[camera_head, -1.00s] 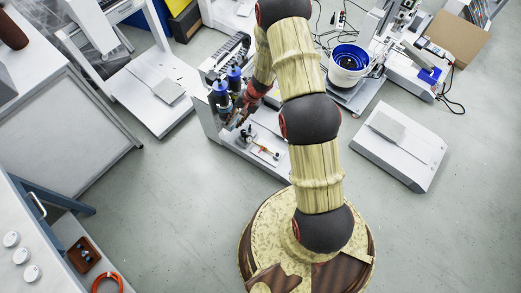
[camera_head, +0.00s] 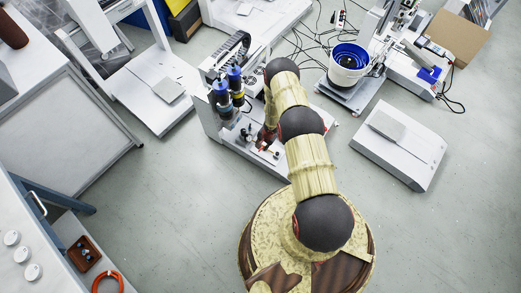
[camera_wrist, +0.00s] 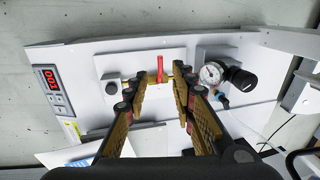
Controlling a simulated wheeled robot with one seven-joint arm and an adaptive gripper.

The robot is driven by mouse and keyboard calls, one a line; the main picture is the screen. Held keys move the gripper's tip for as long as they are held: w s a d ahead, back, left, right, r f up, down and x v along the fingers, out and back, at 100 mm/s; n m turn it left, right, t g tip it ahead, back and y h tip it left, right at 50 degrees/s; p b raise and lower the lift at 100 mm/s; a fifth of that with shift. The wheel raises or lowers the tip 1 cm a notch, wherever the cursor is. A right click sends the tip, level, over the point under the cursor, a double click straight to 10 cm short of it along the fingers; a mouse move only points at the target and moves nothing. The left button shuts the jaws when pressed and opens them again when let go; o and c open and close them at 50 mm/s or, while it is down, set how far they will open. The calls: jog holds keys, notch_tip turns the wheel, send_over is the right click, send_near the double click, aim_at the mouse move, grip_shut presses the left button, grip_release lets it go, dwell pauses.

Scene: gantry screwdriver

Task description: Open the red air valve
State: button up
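The red air valve handle (camera_wrist: 160,68) is a small upright red bar in the wrist view, on a brass fitting in front of a white plate. My gripper (camera_wrist: 160,80) is open, with one yellow-and-black finger on each side of the handle. Gaps show between the handle and both fingers, and nothing is held. How near the fingertips are in depth is hard to tell. In the head view my gripper (camera_head: 266,138) is low at the front of the white gantry machine, mostly hidden by my arm, and the handle cannot be clearly made out.
A round pressure gauge (camera_wrist: 212,73) with a black knob (camera_wrist: 240,80) stands right of the valve. A red digital display (camera_wrist: 50,80) is at left. Two blue-topped screwdriver units (camera_head: 228,85) stand left of my arm.

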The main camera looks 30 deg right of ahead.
aim_at(260, 150)
jog(key=f+b, duration=0.1)
jog(key=f, duration=0.1)
jog(key=f+b, duration=0.1)
jog(key=f, duration=0.1)
jog(key=w+f+b, duration=0.1)
jog(key=shift+a+f, duration=0.3)
jog(key=shift+f, duration=0.1)
jog(key=shift+c, duration=0.9)
jog(key=c, duration=0.4)
grip_shut()
